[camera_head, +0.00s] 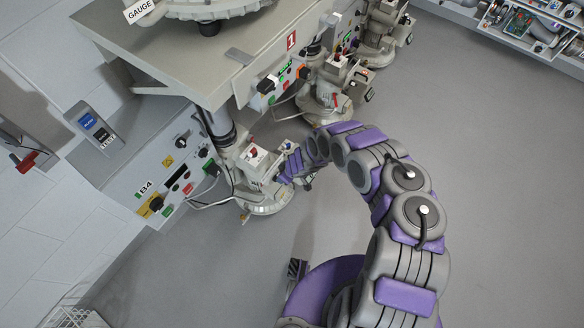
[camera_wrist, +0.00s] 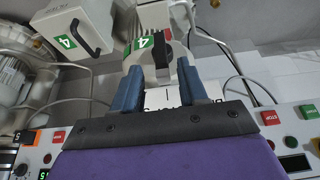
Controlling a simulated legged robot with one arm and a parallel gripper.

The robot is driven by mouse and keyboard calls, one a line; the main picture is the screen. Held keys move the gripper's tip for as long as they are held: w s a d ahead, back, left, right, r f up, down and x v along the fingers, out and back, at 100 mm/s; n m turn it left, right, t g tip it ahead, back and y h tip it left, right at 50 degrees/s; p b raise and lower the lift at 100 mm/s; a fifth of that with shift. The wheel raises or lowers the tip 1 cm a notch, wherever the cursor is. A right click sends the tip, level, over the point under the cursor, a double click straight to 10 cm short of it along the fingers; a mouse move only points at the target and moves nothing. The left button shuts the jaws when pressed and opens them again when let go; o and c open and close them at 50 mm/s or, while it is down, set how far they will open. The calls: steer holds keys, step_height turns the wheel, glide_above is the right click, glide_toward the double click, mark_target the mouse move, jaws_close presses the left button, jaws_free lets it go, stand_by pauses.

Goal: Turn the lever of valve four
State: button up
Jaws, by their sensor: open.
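In the wrist view, my gripper (camera_wrist: 160,72) is open, with its two blue fingers pointing up and spread apart. A grey valve part with a green "4" label (camera_wrist: 138,44) sits just past the fingertips. A dark upright piece with some red (camera_wrist: 162,48), possibly the lever, lies beside that label, in line with the gap between the fingers. I cannot tell if the fingers touch it. In the head view, my gripper (camera_head: 292,166) is at the right side of the nearest valve unit (camera_head: 255,158), which has a red piece on top. The lever is not clear there.
A light box with a second green "4" (camera_wrist: 65,42) and a black handle (camera_wrist: 88,34) stands at the upper left. Panels with STOP buttons (camera_wrist: 271,117) flank the gripper. White cables hang around the valve. Another valve unit (camera_head: 330,98) stands behind. The grey floor (camera_head: 480,190) is clear.

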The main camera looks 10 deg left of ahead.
steer(key=p+v, duration=0.3)
steer(key=v, duration=0.7)
steer(key=shift+d+r, duration=0.2)
steer(key=shift+r, duration=0.05)
steer(key=shift+s, duration=0.1)
